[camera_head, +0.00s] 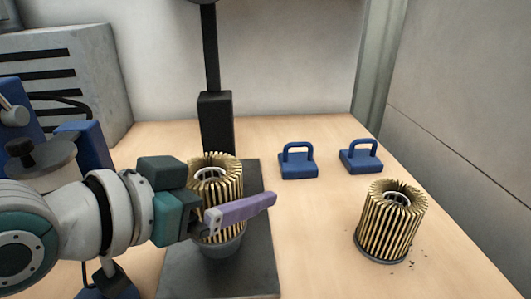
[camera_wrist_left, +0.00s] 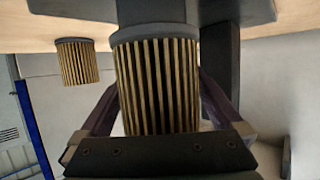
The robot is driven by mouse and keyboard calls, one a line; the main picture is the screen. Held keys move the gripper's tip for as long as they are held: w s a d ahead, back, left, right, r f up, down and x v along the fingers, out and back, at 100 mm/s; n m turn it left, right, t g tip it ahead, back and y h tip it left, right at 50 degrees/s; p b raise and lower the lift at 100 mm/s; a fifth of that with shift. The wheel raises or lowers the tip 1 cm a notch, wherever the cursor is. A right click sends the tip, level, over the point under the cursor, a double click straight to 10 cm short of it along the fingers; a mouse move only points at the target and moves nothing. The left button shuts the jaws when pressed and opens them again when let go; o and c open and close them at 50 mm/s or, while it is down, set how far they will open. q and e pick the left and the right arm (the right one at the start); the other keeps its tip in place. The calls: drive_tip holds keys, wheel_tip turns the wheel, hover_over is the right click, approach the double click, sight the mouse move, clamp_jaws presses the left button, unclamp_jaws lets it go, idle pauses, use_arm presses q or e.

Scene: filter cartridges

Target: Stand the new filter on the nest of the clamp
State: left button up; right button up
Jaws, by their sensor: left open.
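A pleated golden filter (camera_head: 217,180) stands upright on the round grey nest (camera_head: 222,246) of the clamp, whose black base plate (camera_head: 255,270) lies on the table. My left gripper (camera_head: 252,194) is open around this filter, with one purple finger on its near side; the far finger is hidden in the head view. In the left wrist view, the filter (camera_wrist_left: 158,85) stands between the two purple fingers, apparently with small gaps. A second pleated filter (camera_head: 390,225), with dark crumbs beside it, stands on the table at the right. My right gripper is not in view.
The clamp's black column (camera_head: 216,125) rises behind the nest. Two blue blocks with handles (camera_head: 298,165) (camera_head: 361,156) stand at the back right. A grey slotted box (camera_head: 75,75) and blue equipment (camera_head: 90,145) are at the left. The table between nest and second filter is clear.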

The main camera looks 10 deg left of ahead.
use_arm(q)
drive_tip(key=p+v, duration=0.2)
drive_tip(key=v, duration=0.8)
drive_tip(key=s+a+r+n+g+y+p, duration=0.25)
drive_tip(key=s+r+g+p, duration=0.2)
drive_tip(key=s+p, duration=0.4)
drive_tip(key=s+a+r+n+g+y+p, duration=0.15)
drive_tip(key=s+r+g+y+p, duration=0.25)
drive_tip(key=s+r+p, duration=0.45)
wheel_tip(320, 180, up, 33)
drive_tip(key=w+p, duration=0.2)
drive_tip(key=p, duration=3.4)
drive_tip(key=shift+f+p, duration=0.2)
drive_tip(key=shift+p, duration=0.1)
drive_tip(key=shift+d+f, duration=0.1)
drive_tip(key=shift+c, duration=0.2)
